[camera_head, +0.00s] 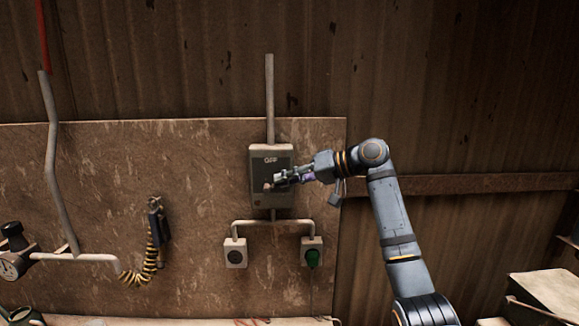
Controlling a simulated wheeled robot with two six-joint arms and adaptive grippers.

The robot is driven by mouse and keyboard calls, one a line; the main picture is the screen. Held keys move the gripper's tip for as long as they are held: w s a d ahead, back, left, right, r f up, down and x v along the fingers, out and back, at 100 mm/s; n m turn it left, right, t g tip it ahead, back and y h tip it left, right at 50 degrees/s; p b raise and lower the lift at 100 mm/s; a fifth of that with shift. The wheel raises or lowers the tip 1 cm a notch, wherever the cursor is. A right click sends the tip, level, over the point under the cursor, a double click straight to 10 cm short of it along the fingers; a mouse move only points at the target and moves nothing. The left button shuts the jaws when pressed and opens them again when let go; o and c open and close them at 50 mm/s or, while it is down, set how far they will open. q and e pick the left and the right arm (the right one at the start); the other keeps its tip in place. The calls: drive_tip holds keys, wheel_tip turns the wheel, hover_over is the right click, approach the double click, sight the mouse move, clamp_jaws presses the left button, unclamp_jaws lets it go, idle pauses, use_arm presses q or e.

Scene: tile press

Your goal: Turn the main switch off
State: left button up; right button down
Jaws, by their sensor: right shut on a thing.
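The main switch is a dark grey box (284,152) on the brown wall board, with a pale conduit running up from its top. The letters "OFF" show near the top of its front. My right gripper (272,184) reaches in from the right across the front of the box. Its fingers are shut on the switch handle, which they mostly hide. A small pinkish tip shows at the finger ends. The exact angle of the handle cannot be told. My left gripper is not in view.
A handset with a yellow-black coiled cord (150,262) hangs at left. Boxes (548,291) stand at lower right.

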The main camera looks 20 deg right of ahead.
sight(267, 168)
drive_tip(key=shift+w+a+r+g+h+p, duration=0.1)
drive_tip(key=shift+a+r+g+h+p, duration=0.3)
drive_tip(key=shift+r+h+p, duration=0.3)
drive_tip(key=shift+w+a+r+n+g+h, duration=0.1)
drive_tip(key=shift+a+r+n+g+h, duration=0.1)
drive_tip(key=shift+h, duration=0.25)
drive_tip(key=shift+a+r+n+g+h, duration=0.1)
drive_tip(key=shift+a+n+g+h, duration=0.1)
drive_tip(key=shift+h, duration=0.25)
drive_tip(key=h, duration=0.1)
drive_tip(key=a+g+h, duration=0.1)
drive_tip(key=a+h, duration=0.1)
drive_tip(key=shift+w+r+n+h, duration=0.25)
drive_tip(key=shift+r+n+h, duration=0.15)
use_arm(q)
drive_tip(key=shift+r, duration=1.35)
use_arm(e)
drive_tip(key=shift+w+a+n+g+h, duration=0.15)
drive_tip(key=shift+a+g+h, duration=0.2)
drive_tip(key=shift+h, duration=0.35)
drive_tip(key=shift+w+a+n+g+h, duration=0.15)
drive_tip(key=shift+a+g+h, duration=0.15)
drive_tip(key=shift+h, duration=0.4)
drive_tip(key=c, duration=1.6)
unclamp_jaws()
drive_tip(key=shift+c, duration=0.2)
